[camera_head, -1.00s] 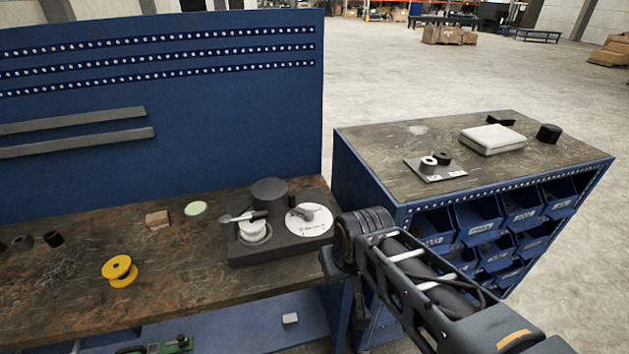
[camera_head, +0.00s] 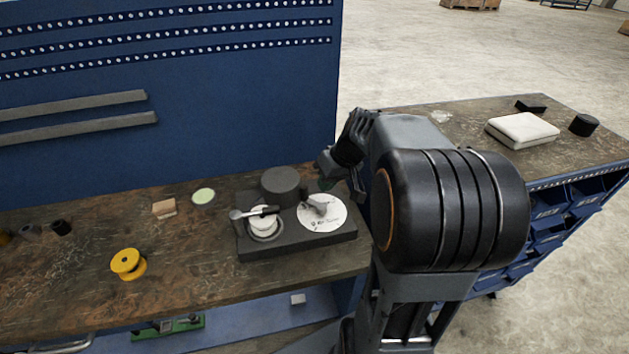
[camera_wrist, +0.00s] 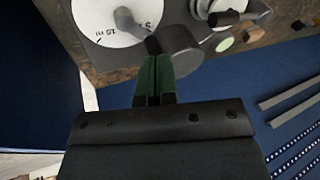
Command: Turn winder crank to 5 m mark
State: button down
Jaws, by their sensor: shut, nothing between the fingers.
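The winder has a dark grey base (camera_head: 290,240) on the wooden bench, with a white spool (camera_head: 263,223) on its left. On its right is a white dial (camera_head: 326,222) with a grey crank arm (camera_head: 319,204) across it. In the wrist view the white dial (camera_wrist: 95,18) shows small black marks, one ending in "m"; I cannot read the rest surely. The crank arm (camera_wrist: 128,20) there leads to a black knob (camera_wrist: 153,45). My gripper (camera_wrist: 155,58) is shut, its green-and-black fingertips just below the knob in that view; contact is unclear. In the head view my gripper (camera_head: 326,184) is behind the dial.
A dark cylinder (camera_head: 281,185) rises at the winder's back. A yellow spool (camera_head: 128,263), a wooden block (camera_head: 164,208) and a pale green disc (camera_head: 203,196) lie left. The blue pegboard (camera_head: 240,120) stands behind. A side bench (camera_head: 465,123) is at right.

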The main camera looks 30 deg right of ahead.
jog(key=w+d+f+t+y+p, duration=0.15)
jog(key=w+d, duration=0.25)
jog(key=d, duration=0.5)
jog(key=shift+y, duration=0.25)
jog(key=x, duration=0.3)
jog(key=p+x, duration=0.1)
jog(key=x, duration=0.1)
jog(key=w+x, duration=0.1)
jog(key=x, duration=0.2)
jog(key=shift+w+d+f+p, duration=0.1)
jog(key=shift+d+f+p, duration=0.05)
jog(key=shift+f+p, duration=0.15)
jog(key=a, duration=0.1)
jog(key=a+p, duration=0.1)
jog(key=a, duration=0.1)
jog(key=shift+w+f+t, duration=0.1)
jog(key=shift+w+t, duration=0.05)
jog(key=shift+t, duration=0.1)
jog(key=shift+a+f+p, duration=0.15)
jog(key=shift+a+p, duration=0.25)
jog(key=shift+a, duration=0.25)
